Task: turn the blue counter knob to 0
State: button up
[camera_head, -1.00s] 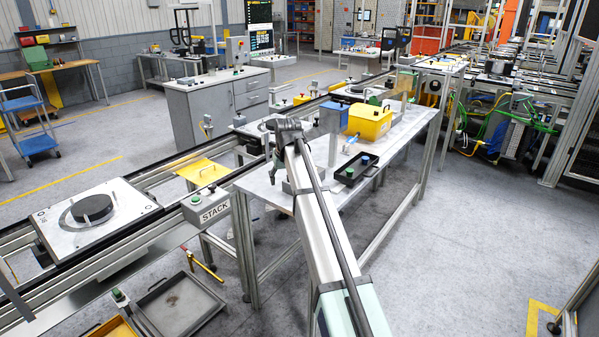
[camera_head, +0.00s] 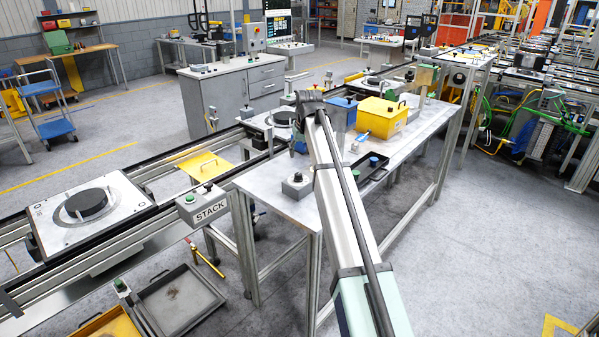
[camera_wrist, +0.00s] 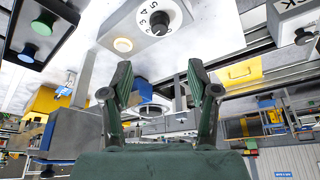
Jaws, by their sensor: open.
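A grey counter box (camera_head: 300,187) stands on the near end of the long table. In the wrist view the same box has a black knob (camera_wrist: 160,23) on a white dial, with the figures 2 to 5 legible, and a pale round button (camera_wrist: 122,44). No blue shows on this knob, and its exact setting is unclear. My gripper (camera_wrist: 160,85) is open and empty, its two fingers apart. The knob lies beyond the fingertips, not between them.
A black tray (camera_head: 362,182) holds a blue knob (camera_head: 373,161) and a green knob (camera_head: 357,174). A yellow bin (camera_head: 381,119) and a blue-grey box (camera_head: 343,108) stand further back. The STACK box (camera_head: 202,202) and conveyor with a round black part (camera_head: 87,204) are left.

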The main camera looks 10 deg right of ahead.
aim_at(299, 174)
jog(key=p+x, duration=0.3)
jog(key=x, duration=1)
jog(key=shift+w+d+f, duration=0.1)
jog(key=shift+w+f, duration=0.1)
jog(key=shift+f, duration=0.1)
grip_shut()
